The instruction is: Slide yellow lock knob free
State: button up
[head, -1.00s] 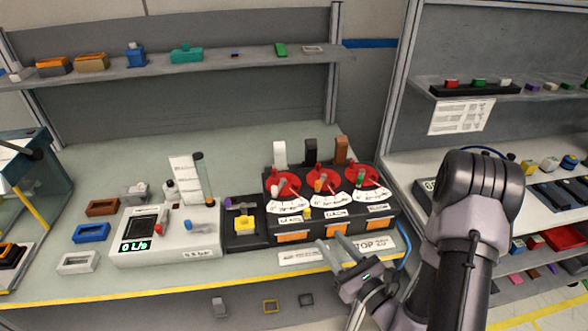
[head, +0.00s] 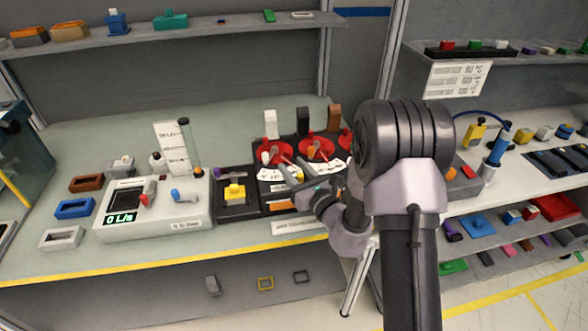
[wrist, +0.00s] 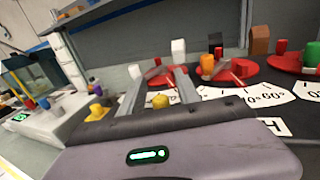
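A small round yellow knob (wrist: 160,101) shows in the wrist view, low between my two fingers. My gripper (wrist: 158,90) is open, with a gap on both sides of the knob; I cannot tell how far the fingertips are above it. In the head view my gripper (head: 288,170) is over the front of the black dial module (head: 262,207), and the arm covers its right side. A larger yellow block-shaped knob (head: 235,191) sits on the black panel left of the dials. It also shows at the left in the wrist view (wrist: 97,111).
Red dials (head: 281,151) with upright pegs stand behind my gripper. White, black and brown blocks rise behind them. A white meter box (head: 160,215) reading 0 L/s stands to the left. The bench front has a yellow edge (head: 180,266).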

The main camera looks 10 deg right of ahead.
grip_shut()
dwell(1.4)
